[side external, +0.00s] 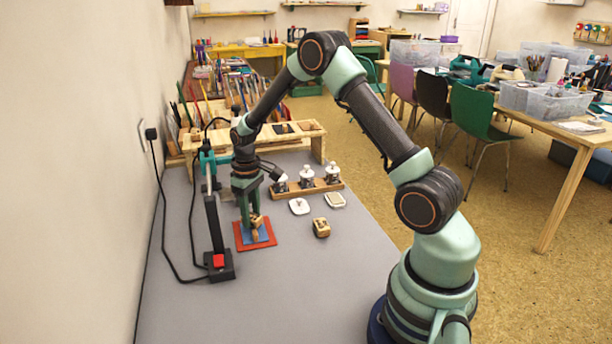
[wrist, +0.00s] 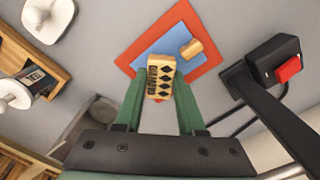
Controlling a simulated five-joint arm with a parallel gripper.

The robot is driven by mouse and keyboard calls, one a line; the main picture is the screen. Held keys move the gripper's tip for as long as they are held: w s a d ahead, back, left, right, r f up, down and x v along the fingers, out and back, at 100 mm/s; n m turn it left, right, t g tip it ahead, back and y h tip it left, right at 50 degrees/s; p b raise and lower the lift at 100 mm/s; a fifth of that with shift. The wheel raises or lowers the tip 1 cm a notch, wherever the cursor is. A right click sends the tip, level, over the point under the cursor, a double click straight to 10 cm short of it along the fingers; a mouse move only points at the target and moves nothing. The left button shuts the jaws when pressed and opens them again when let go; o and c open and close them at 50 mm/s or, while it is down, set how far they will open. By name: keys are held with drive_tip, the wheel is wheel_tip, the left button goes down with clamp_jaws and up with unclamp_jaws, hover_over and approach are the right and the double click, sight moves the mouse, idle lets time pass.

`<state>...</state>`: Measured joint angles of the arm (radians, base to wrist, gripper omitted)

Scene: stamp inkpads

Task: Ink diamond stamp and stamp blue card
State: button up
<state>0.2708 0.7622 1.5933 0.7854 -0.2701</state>
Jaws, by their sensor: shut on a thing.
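My gripper (side external: 252,218) points down over the blue card (side external: 262,236), which lies on a red-orange mat (side external: 240,246). Its green fingers (wrist: 157,95) also show in the wrist view, shut on a wooden stamp block (wrist: 160,77) with dark diamond marks on the face toward the camera. The blue card (wrist: 153,52) lies beyond the block, on the mat (wrist: 165,18). A small light wooden piece (wrist: 190,48) shows over the card's right part; I cannot tell whether it belongs to the stamp. Contact between stamp and card is hidden.
Another wooden block (side external: 321,228) stands right of the mat. A black stand with a red switch (side external: 218,262) stands close left. Grey table front is clear.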

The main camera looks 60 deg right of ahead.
sight(252, 216)
drive_tip(key=shift+f, duration=0.55)
idle(0.5)
idle(0.5)
drive_tip(key=shift+r, duration=3.55)
